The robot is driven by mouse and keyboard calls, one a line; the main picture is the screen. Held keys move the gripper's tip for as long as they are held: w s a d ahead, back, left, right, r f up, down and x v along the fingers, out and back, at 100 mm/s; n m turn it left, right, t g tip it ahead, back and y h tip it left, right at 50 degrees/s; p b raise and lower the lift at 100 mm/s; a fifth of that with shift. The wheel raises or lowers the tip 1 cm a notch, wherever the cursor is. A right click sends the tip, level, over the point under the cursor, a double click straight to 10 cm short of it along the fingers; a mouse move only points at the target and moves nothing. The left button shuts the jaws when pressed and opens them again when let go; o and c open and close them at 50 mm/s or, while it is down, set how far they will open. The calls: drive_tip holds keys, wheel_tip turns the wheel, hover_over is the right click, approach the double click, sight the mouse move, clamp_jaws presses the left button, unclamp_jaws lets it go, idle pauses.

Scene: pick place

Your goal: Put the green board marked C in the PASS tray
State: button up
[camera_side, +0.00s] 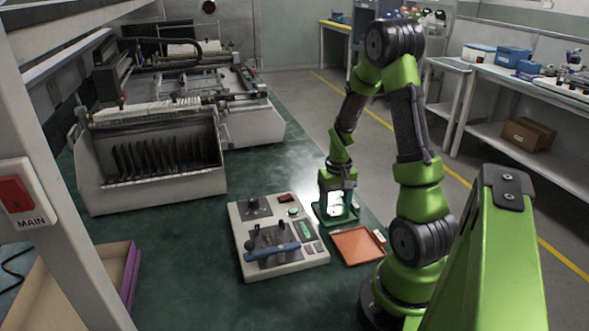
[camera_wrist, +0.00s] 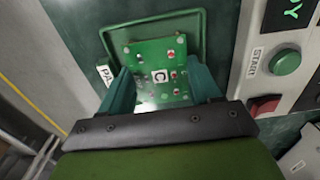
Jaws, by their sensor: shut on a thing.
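The green board marked C (camera_wrist: 148,60) is between the two fingers of my gripper (camera_wrist: 160,88) in the wrist view. The fingers are closed on its sides, and its white C label faces the camera. The green tray (camera_wrist: 152,18) lies under and around the board, with a partly hidden label reading "PA" at its left. In the side view my gripper (camera_side: 336,200) points down at the green tray (camera_side: 351,219), low over it. Glare hides the board there, and I cannot tell whether the board touches the tray floor.
An orange tray (camera_side: 358,246) sits just in front of the green tray. A test fixture (camera_side: 240,262) with a blue handle, a green START button (camera_wrist: 286,61) and a red switch (camera_wrist: 264,106) stands close beside them. A rack of dark boards (camera_side: 160,160) is farther left.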

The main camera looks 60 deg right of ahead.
sight(333, 206)
drive_tip(key=o, duration=0.6)
drive_tip(key=shift+f, duration=0.15)
wheel_tip(333, 206, up, 13)
drive_tip(key=a+r+n+t+y, duration=0.1)
drive_tip(key=a+r, duration=0.4)
drive_tip(key=a, duration=0.8)
drive_tip(key=a+r+n+t+y, duration=0.1)
drive_tip(key=a+r+n+t, duration=0.3)
drive_tip(key=a, duration=1)
drive_tip(key=shift+a+r+t, duration=0.15)
drive_tip(key=shift+r+t, duration=0.8)
drive_tip(key=shift+t, duration=0.15)
drive_tip(key=shift+w, duration=0.15)
